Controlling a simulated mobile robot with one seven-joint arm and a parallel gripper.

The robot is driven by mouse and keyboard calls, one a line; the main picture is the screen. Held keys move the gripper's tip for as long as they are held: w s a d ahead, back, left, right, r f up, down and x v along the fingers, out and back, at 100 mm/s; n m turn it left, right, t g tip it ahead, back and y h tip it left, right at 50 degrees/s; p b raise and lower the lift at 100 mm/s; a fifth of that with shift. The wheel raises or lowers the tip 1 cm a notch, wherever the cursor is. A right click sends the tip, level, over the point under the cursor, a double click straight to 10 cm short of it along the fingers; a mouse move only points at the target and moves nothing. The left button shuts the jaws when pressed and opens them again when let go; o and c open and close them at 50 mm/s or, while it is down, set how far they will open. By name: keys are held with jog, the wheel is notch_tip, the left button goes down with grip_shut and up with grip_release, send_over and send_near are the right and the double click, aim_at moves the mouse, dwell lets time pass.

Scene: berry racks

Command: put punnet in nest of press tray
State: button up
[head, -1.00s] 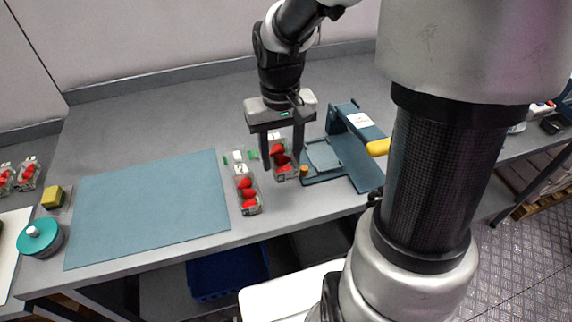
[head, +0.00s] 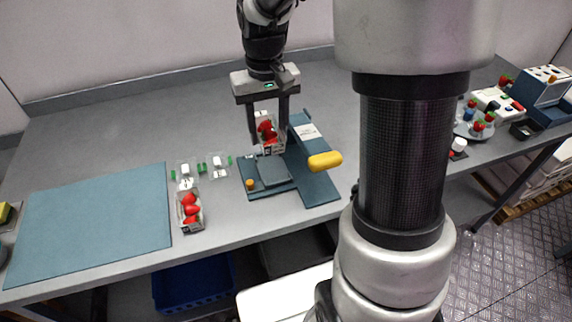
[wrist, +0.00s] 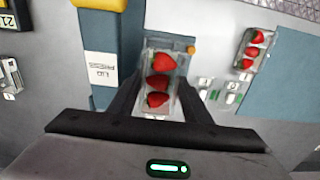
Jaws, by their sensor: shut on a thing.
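My gripper (head: 269,143) is shut on a clear punnet of red strawberries (head: 266,127), which hangs upright between the two fingers. The punnet also shows between the fingers in the wrist view (wrist: 158,82). The blue press tray (head: 321,189) lies on the bench, with its grey-blue nest plate (head: 273,171) in front of and below the punnet in the head view. The punnet overlaps the nest's back edge in the picture; the exact gap is hard to tell. The labelled press lid (wrist: 104,45) and its yellow handle (head: 325,161) are to the nest's right in the head view.
A second strawberry punnet (head: 190,211) stands left of the press, near clear pieces with green clips (head: 217,167). A blue mat (head: 95,220) covers the left bench. An orange knob (head: 249,184) is at the press's front left corner. Bench behind is clear.

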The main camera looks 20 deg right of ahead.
aim_at(273, 169)
jog(key=shift+w+d, duration=0.15)
jog(key=shift+d, duration=0.05)
jog(key=shift+d+f, duration=0.1)
jog(key=shift+f, duration=0.15)
notch_tip(273, 169, down, 9)
jog(key=shift+f+b, duration=0.15)
jog(key=shift+b, duration=0.55)
jog(key=shift+f, duration=0.1)
jog(key=shift+f, duration=0.15)
jog(key=o, duration=1.1)
